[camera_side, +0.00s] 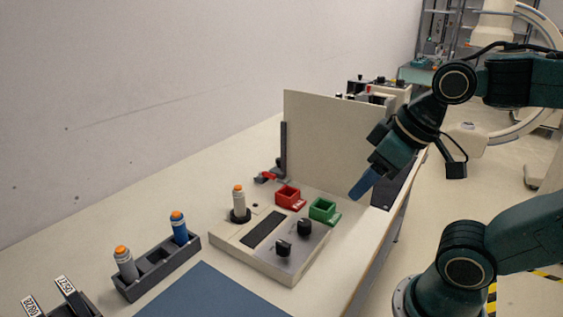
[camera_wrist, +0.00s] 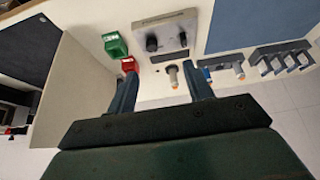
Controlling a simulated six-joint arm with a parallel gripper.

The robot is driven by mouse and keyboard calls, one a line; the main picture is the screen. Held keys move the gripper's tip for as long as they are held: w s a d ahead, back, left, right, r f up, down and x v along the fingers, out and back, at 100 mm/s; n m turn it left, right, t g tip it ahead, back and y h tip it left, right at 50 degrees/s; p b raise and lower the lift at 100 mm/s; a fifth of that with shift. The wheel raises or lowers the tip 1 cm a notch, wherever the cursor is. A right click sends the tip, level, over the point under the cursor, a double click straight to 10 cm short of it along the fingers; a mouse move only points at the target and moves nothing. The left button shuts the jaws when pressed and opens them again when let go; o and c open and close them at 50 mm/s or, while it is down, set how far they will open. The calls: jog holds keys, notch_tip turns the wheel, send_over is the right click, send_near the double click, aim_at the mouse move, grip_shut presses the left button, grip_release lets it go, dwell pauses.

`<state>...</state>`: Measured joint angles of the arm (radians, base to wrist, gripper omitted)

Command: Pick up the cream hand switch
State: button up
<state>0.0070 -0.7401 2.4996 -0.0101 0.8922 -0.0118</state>
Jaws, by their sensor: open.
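The cream hand switch (camera_side: 238,203) has an orange top and stands upright in a dark round holder on the back left of the control panel (camera_side: 225,238). In the wrist view the cream hand switch (camera_wrist: 173,76) shows between my fingers in the picture, well beyond them. My gripper (camera_side: 362,187) is open and empty, above the table's right side, to the right of the green bin and apart from the switch. In the wrist view both fingers of my gripper (camera_wrist: 160,88) are spread apart.
A dark rack (camera_side: 150,283) holds a blue switch (camera_side: 178,227) and a grey switch (camera_side: 125,263). A red bin (camera_side: 288,197) and a green bin (camera_side: 323,210) stand behind the panel. An upright cream board (camera_side: 325,140) stands behind them. A blue mat (camera_side: 210,297) lies in front.

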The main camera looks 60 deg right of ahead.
jog(key=w, duration=0.1)
jog(key=n+t+y, duration=0.5)
jog(key=n+y, duration=0.2)
jog(key=y, duration=0.1)
send_near(240, 206)
notch_tip(240, 206, up, 3)
jog(key=d, duration=0.2)
jog(key=shift+s+r, duration=0.2)
jog(key=x, duration=0.8)
jog(key=shift+w+a, duration=0.15)
jog(key=shift+w, duration=0.15)
jog(key=shift+f, duration=0.1)
jog(key=shift+x, duration=2.55)
